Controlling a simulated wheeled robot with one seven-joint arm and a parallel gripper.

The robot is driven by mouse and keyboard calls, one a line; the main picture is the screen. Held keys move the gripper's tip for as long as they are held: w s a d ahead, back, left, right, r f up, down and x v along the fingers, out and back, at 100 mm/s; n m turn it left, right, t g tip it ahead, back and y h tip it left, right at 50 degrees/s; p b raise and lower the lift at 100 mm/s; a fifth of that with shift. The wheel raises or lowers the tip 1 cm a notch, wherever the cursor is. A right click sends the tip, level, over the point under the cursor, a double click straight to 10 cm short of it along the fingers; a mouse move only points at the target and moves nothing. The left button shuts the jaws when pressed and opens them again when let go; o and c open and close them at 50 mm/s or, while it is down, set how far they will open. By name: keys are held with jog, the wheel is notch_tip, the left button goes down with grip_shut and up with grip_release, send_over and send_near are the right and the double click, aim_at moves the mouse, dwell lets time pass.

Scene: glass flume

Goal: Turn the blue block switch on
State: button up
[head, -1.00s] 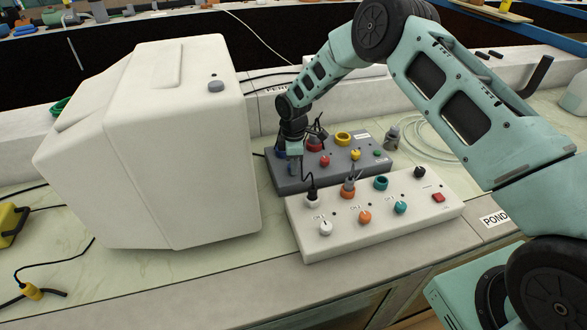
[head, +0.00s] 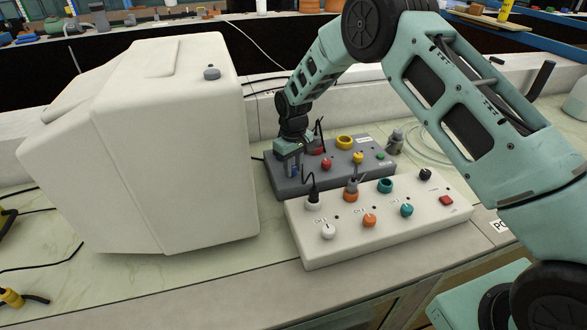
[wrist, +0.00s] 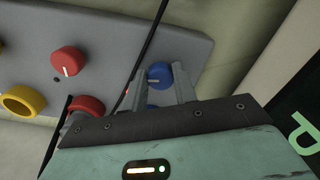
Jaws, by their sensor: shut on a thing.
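The blue knob (wrist: 159,74) sits on the grey control block (wrist: 190,48), near one end of it. A white mark shows on its face in the wrist view. My gripper (wrist: 158,82) has one finger on each side of the blue knob and is shut on it. In the head view my gripper (head: 289,168) is down at the left end of the grey block (head: 315,185). There it largely covers the blue knob. A second blue part (wrist: 152,107) shows partly behind the fingers in the wrist view.
The grey block also carries a red knob (wrist: 67,61), a red ring (wrist: 88,104) and a yellow ring (wrist: 22,101). A white control block (head: 330,250) with several knobs and a plugged cable stands in front. A large white housing (head: 170,150) stands close on the left.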

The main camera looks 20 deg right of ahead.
aim_at(294, 169)
jog(key=shift+m, duration=0.8)
jog(key=o, duration=1)
jog(key=shift+r+b, duration=0.1)
jog(key=shift+b, duration=0.2)
notch_tip(294, 169, up, 17)
jog(key=shift+r+b, duration=0.15)
jog(key=shift+b, duration=0.9)
jog(key=shift+s, duration=0.1)
